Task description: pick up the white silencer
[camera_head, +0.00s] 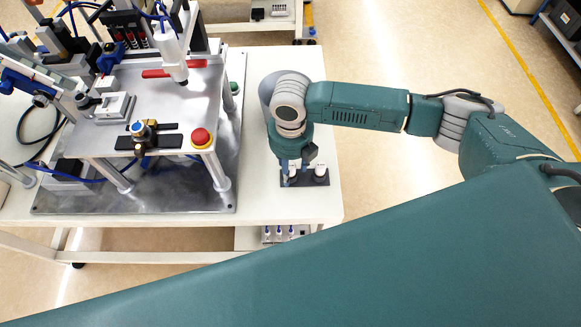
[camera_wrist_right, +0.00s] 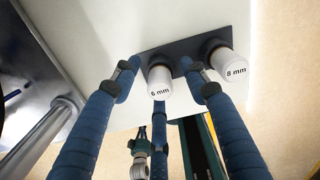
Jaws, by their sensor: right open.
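Two white silencers stand side by side on a small dark holder plate (camera_head: 303,181) near the table's right edge. In the right wrist view one white silencer (camera_wrist_right: 160,84) is marked "6 mm" and the other silencer (camera_wrist_right: 234,70) is marked "8 mm". My right gripper (camera_head: 293,163) hangs over the holder in the head view. In the wrist view the open blue fingers of this gripper (camera_wrist_right: 159,72) lie on either side of the 6 mm silencer, with a gap to it. One finger is close to the 8 mm silencer; contact cannot be told. My left gripper is out of view.
A metal assembly station (camera_head: 160,110) with a red emergency button (camera_head: 201,137) fills the table to the left of my right gripper. The white table (camera_head: 290,207) is clear in front of the holder.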

